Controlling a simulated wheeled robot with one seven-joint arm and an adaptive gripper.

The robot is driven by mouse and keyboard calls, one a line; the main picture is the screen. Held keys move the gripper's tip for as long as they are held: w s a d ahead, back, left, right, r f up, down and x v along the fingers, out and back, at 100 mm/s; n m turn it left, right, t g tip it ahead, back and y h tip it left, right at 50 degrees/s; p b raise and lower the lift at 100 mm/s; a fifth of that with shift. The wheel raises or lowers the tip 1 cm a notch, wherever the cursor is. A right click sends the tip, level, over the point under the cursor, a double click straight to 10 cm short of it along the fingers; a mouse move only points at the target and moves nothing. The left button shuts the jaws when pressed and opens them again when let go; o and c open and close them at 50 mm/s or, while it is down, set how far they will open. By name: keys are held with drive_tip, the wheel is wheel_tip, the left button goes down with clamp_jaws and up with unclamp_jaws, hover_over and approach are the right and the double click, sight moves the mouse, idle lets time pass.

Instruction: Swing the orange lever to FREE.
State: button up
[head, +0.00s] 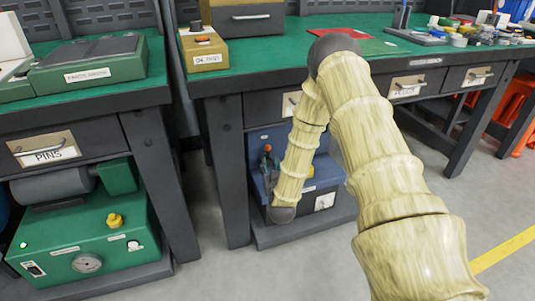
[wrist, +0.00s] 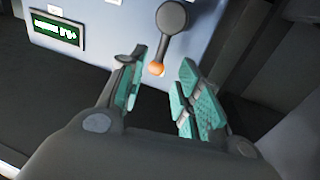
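In the wrist view, the lever (wrist: 171,35) has a dark grey round hub and arm on a pale blue-grey panel (wrist: 120,35). It hangs down, tilted slightly left, and ends in an orange knob (wrist: 156,69). My gripper (wrist: 158,84) is open, with its two teal-padded fingers apart. The knob shows in the gap between the fingertips, nearer the left one; I cannot tell whether they touch. No FREE mark is readable.
A green machine (head: 85,235) sits under the left bench.

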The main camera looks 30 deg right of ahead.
sight(268, 153)
drive_tip(key=b+x, duration=0.3)
drive_tip(key=x, duration=0.5)
drive_tip(key=shift+w+d+f, duration=0.1)
drive_tip(key=shift+w, duration=0.1)
drive_tip(key=shift+c, duration=0.4)
clamp_jaws()
